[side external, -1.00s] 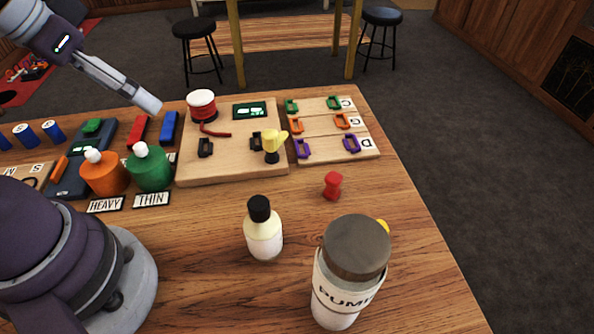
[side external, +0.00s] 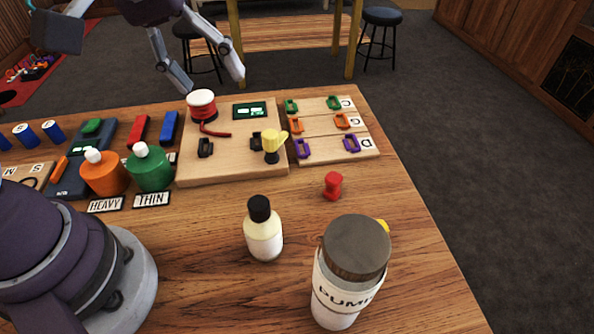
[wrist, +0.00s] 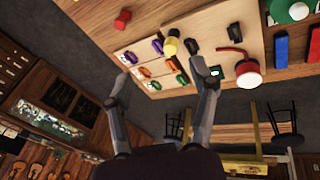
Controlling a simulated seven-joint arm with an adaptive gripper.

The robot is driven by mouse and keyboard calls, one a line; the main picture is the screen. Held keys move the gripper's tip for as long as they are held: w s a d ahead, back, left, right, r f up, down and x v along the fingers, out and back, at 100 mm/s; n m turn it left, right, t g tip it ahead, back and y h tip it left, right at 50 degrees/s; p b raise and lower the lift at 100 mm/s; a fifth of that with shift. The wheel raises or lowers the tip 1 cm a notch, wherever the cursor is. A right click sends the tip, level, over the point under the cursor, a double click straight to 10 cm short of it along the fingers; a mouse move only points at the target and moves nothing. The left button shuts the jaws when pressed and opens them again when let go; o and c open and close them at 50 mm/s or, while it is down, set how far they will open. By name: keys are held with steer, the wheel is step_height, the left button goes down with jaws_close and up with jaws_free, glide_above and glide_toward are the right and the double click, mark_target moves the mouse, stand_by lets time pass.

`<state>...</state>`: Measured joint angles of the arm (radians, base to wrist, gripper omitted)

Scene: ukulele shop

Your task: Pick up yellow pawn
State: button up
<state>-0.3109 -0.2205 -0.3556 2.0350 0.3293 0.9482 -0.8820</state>
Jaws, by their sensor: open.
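A small yellow piece (side external: 383,227) shows behind the PUMICE jar (side external: 335,292) in the side view. The jar hides most of it, so I cannot tell its full shape; it matches a pawn's place near the red pawn (side external: 333,186). The red pawn also shows in the wrist view (wrist: 122,20), where I see no second yellow piece beside it. A yellow knob-like part with a dark base (side external: 271,143) stands on the wooden board. My gripper (side external: 211,80) is open and empty, above and beyond the table's far edge; its two fingers are spread in the wrist view (wrist: 158,75).
A cream bottle with a black cap (side external: 263,238) stands left of the jar. The wooden board (side external: 225,170) and the lettered board (side external: 335,157) lie at the back. Orange and green bottles (side external: 150,172) stand left. Bare table surrounds the red pawn.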

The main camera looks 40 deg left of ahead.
steer(key=w+d+f+n+g+h, duration=0.2)
steer(key=w+d+n+h, duration=0.1)
steer(key=d+n+h, duration=0.3)
steer(key=w+d+r+n+h, duration=0.2)
steer(key=d+r+n+h, duration=0.25)
steer(key=n, duration=0.25)
steer(key=shift+n+h, duration=0.3)
steer(key=shift+h, duration=0.45)
step_height(320, 180, down, 20)
steer(key=shift+a+r, duration=0.1)
steer(key=shift+r, duration=0.05)
steer(key=x, duration=1.2)
steer(key=shift+w+a+f, duration=0.1)
steer(key=shift+w+f, duration=0.1)
steer(key=shift+f, duration=0.1)
steer(key=shift+c, duration=0.3)
steer(key=c, duration=0.9)
